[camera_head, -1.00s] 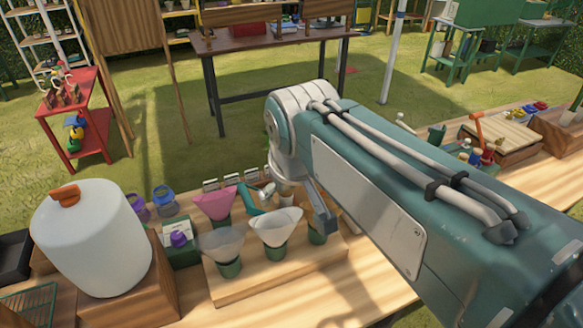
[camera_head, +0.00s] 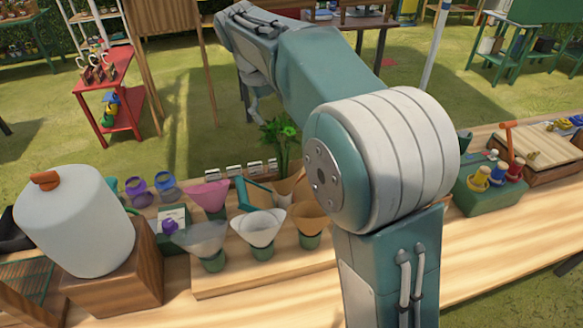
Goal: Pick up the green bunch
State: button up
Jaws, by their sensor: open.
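The green bunch (camera_head: 281,138), leafy with green heads, stands upright toward the back of the wooden stand. Its stems go down behind or into a brown paper wrap (camera_head: 291,188); I cannot tell which. My arm partly hides its right side. My gripper (camera_head: 253,105) is small in view, above and to the left of the bunch, at the end of my raised forearm. It is open and appears empty, apart from the bunch.
Pink (camera_head: 209,196), white (camera_head: 259,227), grey (camera_head: 205,238) and brown (camera_head: 307,221) cones stand in green cups on the wooden stand (camera_head: 232,280). A white canister (camera_head: 75,220) is at left. A green caddy (camera_head: 490,190) is at right.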

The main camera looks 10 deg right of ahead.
aim_at(279, 138)
jog(key=f, duration=0.2)
jog(key=a+f, duration=0.1)
jog(key=f, duration=0.1)
jog(key=shift+w, duration=0.25)
jog(key=d+f, duration=0.1)
jog(key=f, duration=0.1)
jog(key=w+d+f, duration=0.1)
jog(key=d+f, duration=0.1)
jog(key=shift+d+f, duration=0.2)
jog(key=shift+f, duration=0.45)
jog(key=shift+a, duration=0.6)
jog(key=shift+c, duration=0.3)
jog(key=c, duration=0.5)
jog(key=shift+d, duration=0.2)
jog(key=c, duration=0.4)
jog(key=shift+d, duration=0.25)
jog(key=shift+c, duration=0.2)
